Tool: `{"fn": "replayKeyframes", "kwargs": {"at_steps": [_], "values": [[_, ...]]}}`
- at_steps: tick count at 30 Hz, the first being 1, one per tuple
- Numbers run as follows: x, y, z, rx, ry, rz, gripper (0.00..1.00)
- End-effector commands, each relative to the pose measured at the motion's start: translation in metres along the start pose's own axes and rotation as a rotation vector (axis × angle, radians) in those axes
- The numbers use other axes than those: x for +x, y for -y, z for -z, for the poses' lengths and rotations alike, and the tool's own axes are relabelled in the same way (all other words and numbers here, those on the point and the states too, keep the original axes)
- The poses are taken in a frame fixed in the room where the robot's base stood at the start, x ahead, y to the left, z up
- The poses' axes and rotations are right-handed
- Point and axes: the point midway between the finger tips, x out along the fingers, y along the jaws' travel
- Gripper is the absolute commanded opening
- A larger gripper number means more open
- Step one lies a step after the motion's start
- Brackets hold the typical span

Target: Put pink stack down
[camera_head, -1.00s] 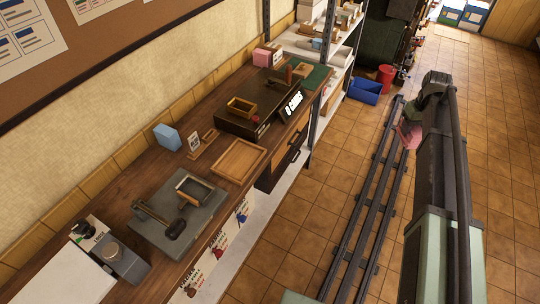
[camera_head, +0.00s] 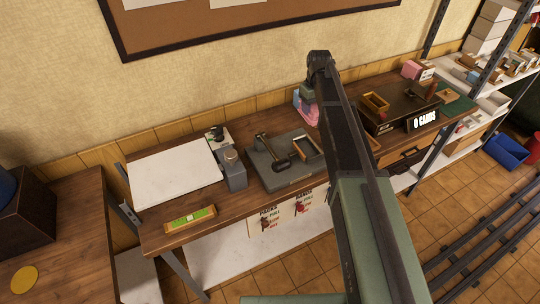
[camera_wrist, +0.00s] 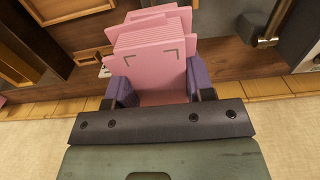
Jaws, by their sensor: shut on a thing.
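The pink stack (camera_wrist: 150,50) is a block of thin pink cards. In the wrist view it sits between the purple finger pads of my gripper (camera_wrist: 155,88), which is shut on it. Some cards at its far end look uneven. In the head view the pink stack (camera_head: 308,112) shows partly beside my arm, over the back of the wooden bench near the wall. My gripper (camera_head: 308,95) is mostly hidden there by my arm. I cannot tell whether the stack touches the bench.
A grey press slab (camera_head: 285,178) with a dark lever stands left of my arm. A wooden tray (camera_wrist: 60,8) is partly hidden. A dark unit (camera_head: 395,122) with a "0 CARDS" sign and a pink box (camera_head: 411,69) stand right. A white board (camera_head: 172,170) lies left.

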Motion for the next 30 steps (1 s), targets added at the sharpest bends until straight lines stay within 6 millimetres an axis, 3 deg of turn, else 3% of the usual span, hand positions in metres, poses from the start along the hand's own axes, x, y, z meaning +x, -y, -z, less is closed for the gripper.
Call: {"fn": "replayKeyframes", "kwargs": {"at_steps": [7, 11, 17, 27, 30], "values": [[-0.070, 0.015, -0.031, 0.015, 0.000, 0.000, 0.20], [-0.071, 0.018, -0.036, 0.019, 0.000, 0.000, 0.20], [-0.034, 0.017, -0.035, 0.019, 0.000, 0.000, 0.20], [0.080, 0.017, -0.035, 0.019, 0.000, 0.000, 0.20], [0.095, 0.017, -0.035, 0.019, 0.000, 0.000, 0.20]]}}
